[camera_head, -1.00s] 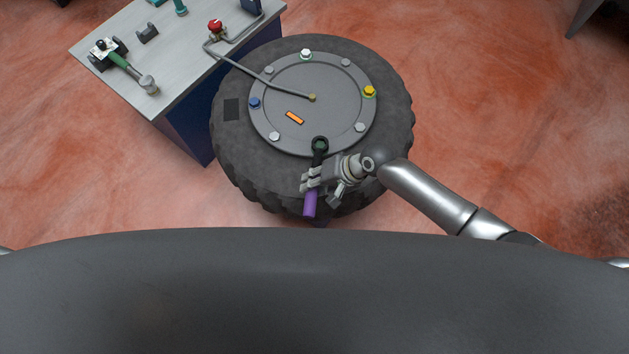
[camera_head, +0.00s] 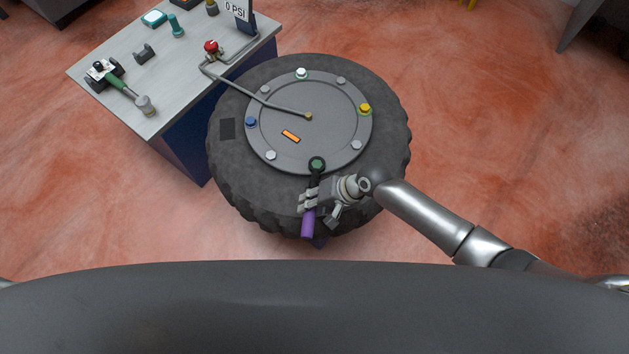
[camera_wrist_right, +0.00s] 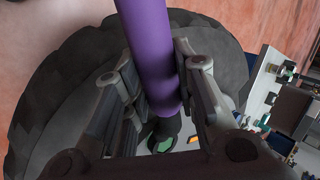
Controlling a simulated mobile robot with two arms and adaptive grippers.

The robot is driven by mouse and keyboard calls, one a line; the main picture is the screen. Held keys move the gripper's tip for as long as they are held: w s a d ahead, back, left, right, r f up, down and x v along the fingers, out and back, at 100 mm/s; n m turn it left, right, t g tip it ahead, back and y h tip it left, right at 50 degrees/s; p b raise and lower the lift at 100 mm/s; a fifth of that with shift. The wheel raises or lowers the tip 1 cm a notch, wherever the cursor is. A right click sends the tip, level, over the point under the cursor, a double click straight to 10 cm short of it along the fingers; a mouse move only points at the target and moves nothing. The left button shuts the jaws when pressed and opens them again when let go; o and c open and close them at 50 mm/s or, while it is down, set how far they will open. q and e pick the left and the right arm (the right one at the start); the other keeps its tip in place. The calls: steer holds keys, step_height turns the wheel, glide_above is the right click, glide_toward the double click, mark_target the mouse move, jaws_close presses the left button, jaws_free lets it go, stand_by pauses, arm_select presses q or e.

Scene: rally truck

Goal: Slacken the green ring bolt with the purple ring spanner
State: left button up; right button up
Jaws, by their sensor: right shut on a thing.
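The purple ring spanner (camera_head: 308,222) lies across the near edge of the wheel, with its purple handle towards me and its dark ring end at the green ring bolt (camera_head: 317,163). The ring appears to sit around the bolt. My right gripper (camera_head: 309,201) is shut on the spanner's shaft. In the right wrist view the purple handle (camera_wrist_right: 152,48) runs between the fingers (camera_wrist_right: 160,85), and the green bolt head (camera_wrist_right: 165,143) shows beyond them, partly hidden. My left gripper is not in view.
The tyre (camera_head: 235,175) carries a grey disc (camera_head: 335,125) with several bolts, including a blue one (camera_head: 251,122) and a yellow one (camera_head: 365,108). A thin pipe (camera_head: 245,84) reaches the disc's centre. A bench (camera_head: 180,80) at upper left holds a hammer (camera_head: 135,95) and a 0 PSI display (camera_head: 238,10).

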jaws_close()
steer(key=shift+w+d+n+g, duration=0.15)
steer(key=shift+d+n+g, duration=0.4)
steer(key=shift+d+n, duration=0.5)
steer(key=shift+w+d+n+g, duration=0.1)
steer(key=shift+d+n+g, duration=0.45)
steer(key=shift+d+n, duration=0.5)
steer(key=shift+w+d+n+g+h, duration=0.2)
steer(key=shift+w+d+n+g, duration=0.15)
steer(key=shift+d+n, duration=0.35)
steer(key=shift+w+d+n+g+h, duration=0.2)
steer(key=shift+d+n+g, duration=0.25)
steer(key=shift+d, duration=0.55)
